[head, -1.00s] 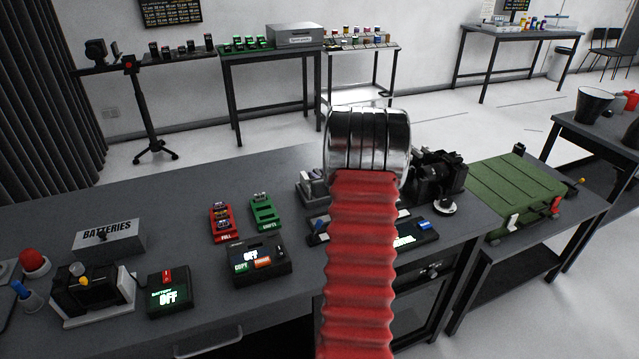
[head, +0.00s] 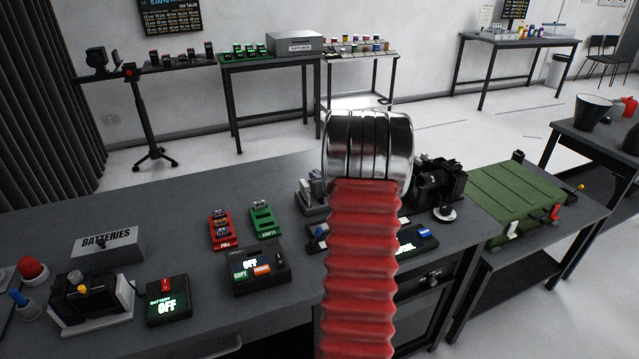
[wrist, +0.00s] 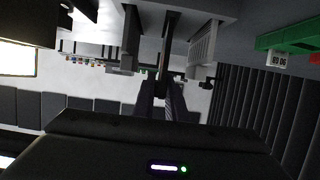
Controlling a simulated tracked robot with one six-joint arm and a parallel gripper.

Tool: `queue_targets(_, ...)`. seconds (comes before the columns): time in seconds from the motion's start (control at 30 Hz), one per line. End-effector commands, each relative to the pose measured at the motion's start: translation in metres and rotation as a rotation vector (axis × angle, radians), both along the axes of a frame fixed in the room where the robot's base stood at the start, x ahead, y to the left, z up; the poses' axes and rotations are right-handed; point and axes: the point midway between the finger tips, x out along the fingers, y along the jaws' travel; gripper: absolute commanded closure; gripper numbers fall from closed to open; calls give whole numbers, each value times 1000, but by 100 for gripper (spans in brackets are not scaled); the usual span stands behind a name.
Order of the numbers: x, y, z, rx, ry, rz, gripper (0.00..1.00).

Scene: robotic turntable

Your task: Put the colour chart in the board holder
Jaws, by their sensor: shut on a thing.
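In the wrist view my gripper (wrist: 165,98) is shut on a thin dark thing (wrist: 172,45) seen edge-on. I take it for the colour chart; its face does not show and the picture is dark. Grey block-like parts stand to its left (wrist: 130,40) and right (wrist: 203,45); I cannot tell whether they are the board holder or whether the thing touches them. In the head view my red arm and metal wrist hide the gripper and what it holds. I cannot pick out the board holder there.
The dark bench carries a BATTERIES box (head: 108,240), a red rack (head: 221,230), a green rack (head: 264,219) and control boxes (head: 260,268). A black device (head: 437,182) stands right of my arm. A green mat-like top (head: 515,198) lies further right. Floor is open behind.

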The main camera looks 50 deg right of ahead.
Motion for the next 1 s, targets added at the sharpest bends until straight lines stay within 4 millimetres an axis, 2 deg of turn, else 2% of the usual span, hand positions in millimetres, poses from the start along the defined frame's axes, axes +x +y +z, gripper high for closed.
queue_targets(0.03,0,0,11,-4,-2,0,100)
queue_targets(0.2,1,0,42,-5,-4,1,100)
queue_targets(0.4,0,0,67,-2,-1,0,100)
queue_targets(0.57,0,0,73,0,0,0,100)
queue_targets(1.0,0,0,73,-1,-1,0,100)
